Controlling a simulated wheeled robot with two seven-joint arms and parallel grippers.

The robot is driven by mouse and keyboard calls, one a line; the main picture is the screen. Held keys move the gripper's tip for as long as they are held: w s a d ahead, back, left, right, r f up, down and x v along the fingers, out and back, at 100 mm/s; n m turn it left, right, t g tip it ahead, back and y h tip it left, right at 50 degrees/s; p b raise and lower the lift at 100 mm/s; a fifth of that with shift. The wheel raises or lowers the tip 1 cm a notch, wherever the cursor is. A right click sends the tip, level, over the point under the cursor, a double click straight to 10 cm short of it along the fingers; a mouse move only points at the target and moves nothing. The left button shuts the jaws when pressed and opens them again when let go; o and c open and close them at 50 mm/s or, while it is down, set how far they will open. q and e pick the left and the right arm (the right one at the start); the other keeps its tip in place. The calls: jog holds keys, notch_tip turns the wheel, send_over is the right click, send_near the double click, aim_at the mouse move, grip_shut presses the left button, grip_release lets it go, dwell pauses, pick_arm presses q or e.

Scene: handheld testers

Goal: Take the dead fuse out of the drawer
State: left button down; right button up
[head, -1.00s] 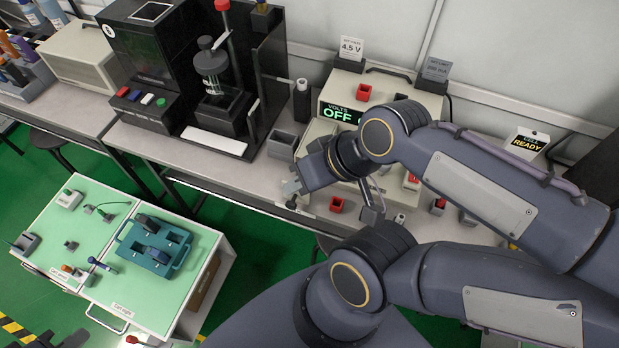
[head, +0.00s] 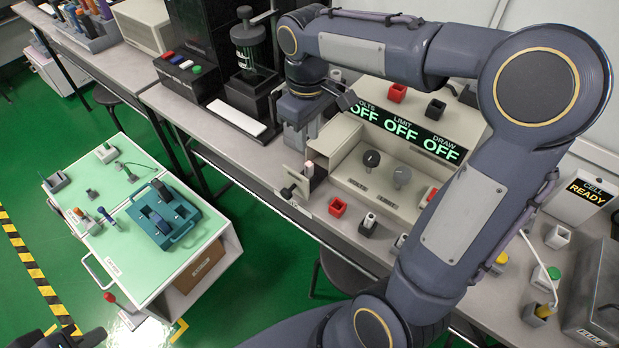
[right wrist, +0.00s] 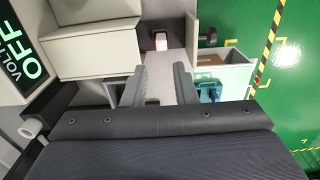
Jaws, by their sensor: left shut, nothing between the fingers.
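The small drawer (head: 296,181) stands pulled out at the left end of the grey power supply, with a dark knob on its front. It also shows in the right wrist view (right wrist: 191,42). A pale, pinkish-tipped fuse (head: 310,168) stands inside; the right wrist view shows it (right wrist: 160,42) beyond my fingertips. My right gripper (head: 301,138) is above and behind the drawer, apart from the fuse. In the right wrist view its two fingers (right wrist: 159,84) are spread with nothing between them. My left gripper (head: 76,338) is at the bottom left edge, partly cut off, shut and empty.
The beige housing (head: 338,140) and power supply with its OFF display (head: 400,128) stand close to the right gripper. A green-topped cart (head: 130,262) carries a teal tray (head: 183,236).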

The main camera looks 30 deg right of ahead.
aim_at(309, 163)
jog(key=f, duration=0.2)
jog(key=f+b, duration=0.1)
jog(key=f, duration=0.4)
jog(key=shift+s+f+b, duration=0.3)
jog(key=shift+s, duration=0.05)
grip_shut()
